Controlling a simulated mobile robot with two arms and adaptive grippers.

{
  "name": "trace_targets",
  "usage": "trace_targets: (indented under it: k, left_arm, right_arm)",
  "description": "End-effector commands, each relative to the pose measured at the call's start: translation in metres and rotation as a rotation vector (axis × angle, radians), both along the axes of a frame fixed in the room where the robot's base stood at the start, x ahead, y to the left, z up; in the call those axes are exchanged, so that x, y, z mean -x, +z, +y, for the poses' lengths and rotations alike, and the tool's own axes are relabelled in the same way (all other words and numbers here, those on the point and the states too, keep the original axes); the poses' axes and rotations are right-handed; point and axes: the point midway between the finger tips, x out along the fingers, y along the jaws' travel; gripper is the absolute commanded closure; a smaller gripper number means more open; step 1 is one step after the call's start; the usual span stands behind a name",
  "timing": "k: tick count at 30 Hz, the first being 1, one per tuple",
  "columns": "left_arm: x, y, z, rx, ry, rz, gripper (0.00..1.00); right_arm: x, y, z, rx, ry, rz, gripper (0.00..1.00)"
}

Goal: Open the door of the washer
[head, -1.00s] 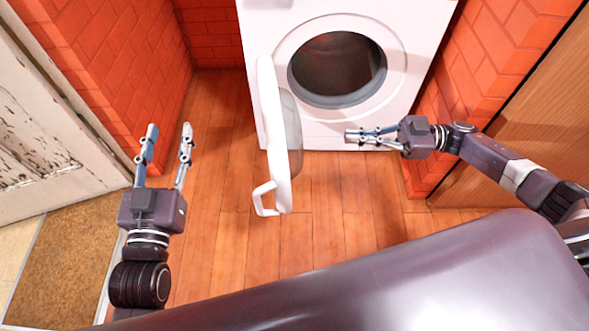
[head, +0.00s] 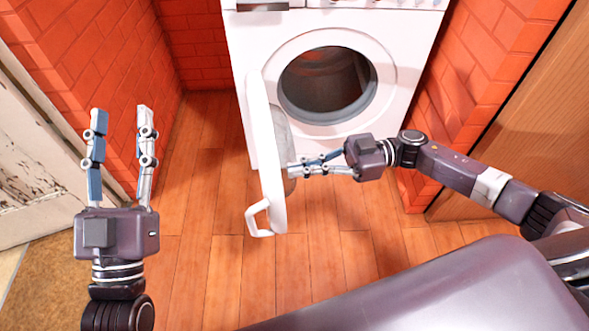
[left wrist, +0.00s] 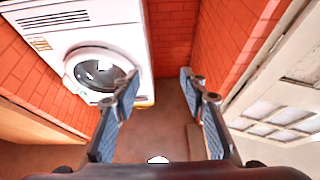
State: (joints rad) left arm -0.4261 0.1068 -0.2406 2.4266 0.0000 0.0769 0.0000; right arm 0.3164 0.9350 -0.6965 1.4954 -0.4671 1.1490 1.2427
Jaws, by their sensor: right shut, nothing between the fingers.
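The white washer (head: 240,60) stands at the back, and its round drum opening (head: 326,85) is uncovered. Its door (head: 268,160) is swung out to the left and seen nearly edge-on, with the white handle (head: 256,220) at its near end. My right gripper (head: 292,168) is shut and empty, its fingertips at the inner, glass side of the door; I cannot tell whether they touch it. My left gripper (head: 122,112) is open and empty, left of the door and apart from it. The washer also shows in the left wrist view (left wrist: 60,45).
Red brick walls (head: 75,60) flank the washer on both sides. A worn white door (head: 30,160) stands at the left and a wooden panel (head: 510,130) at the right. The wooden floor (head: 200,200) between my left gripper and the washer door is clear.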

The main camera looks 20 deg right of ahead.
Motion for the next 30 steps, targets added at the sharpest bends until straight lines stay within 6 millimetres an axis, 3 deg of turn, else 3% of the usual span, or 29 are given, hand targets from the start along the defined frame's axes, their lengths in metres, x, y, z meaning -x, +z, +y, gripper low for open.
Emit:
trace_targets:
  k: [7, 20, 26, 30]
  left_arm:
    - [0.006, 0.011, 0.000, 0.017, -0.003, -0.056, 0.60]
    - [0.004, 0.008, 0.000, 0.011, -0.003, -0.038, 0.60]
    - [-0.009, -0.017, 0.000, -0.026, 0.006, 0.092, 0.60]
    - [-0.019, -0.050, 0.002, -0.070, 0.015, 0.255, 0.60]
  right_arm:
    - [-0.001, 0.000, 0.012, -0.001, 0.000, 0.001, 1.00]
    - [-0.001, 0.001, 0.013, -0.001, -0.002, 0.001, 1.00]
    - [0.000, 0.002, 0.019, -0.001, -0.017, 0.002, 1.00]
    - [0.000, 0.003, 0.028, -0.002, -0.037, 0.003, 1.00]
